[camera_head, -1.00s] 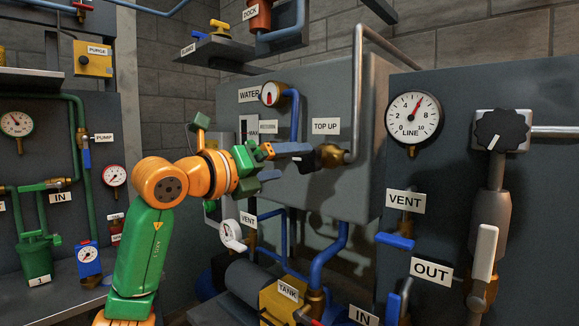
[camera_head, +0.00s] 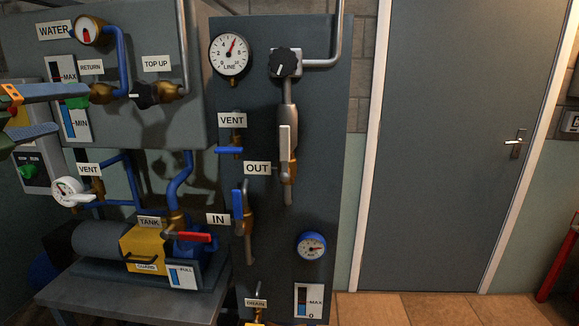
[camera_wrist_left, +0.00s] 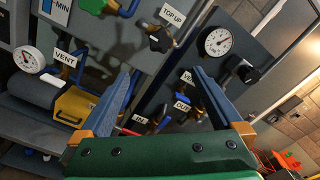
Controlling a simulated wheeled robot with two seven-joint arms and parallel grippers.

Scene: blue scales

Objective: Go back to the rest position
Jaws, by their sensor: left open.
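My left gripper (camera_head: 72,109) enters at the left edge of the head view. Its two blue-grey fingers are apart with nothing between them. Its fingertips are left of the black TOP UP knob (camera_head: 145,95) in this view and do not appear to touch it. In the left wrist view the open fingers (camera_wrist_left: 162,72) point toward the panels, and the TOP UP knob (camera_wrist_left: 158,40) shows beyond them. The upper finger covers part of the MIN/MAX level gauge (camera_head: 74,118). My right gripper is not in view.
The grey water tank (camera_head: 190,100) stands behind the gripper. A dark panel (camera_head: 330,180) carries the LINE gauge (camera_head: 230,54), a black knob (camera_head: 285,63) and VENT, OUT and IN valves. A yellow-guarded pump (camera_head: 143,243) sits below. A grey door (camera_head: 430,150) is at right.

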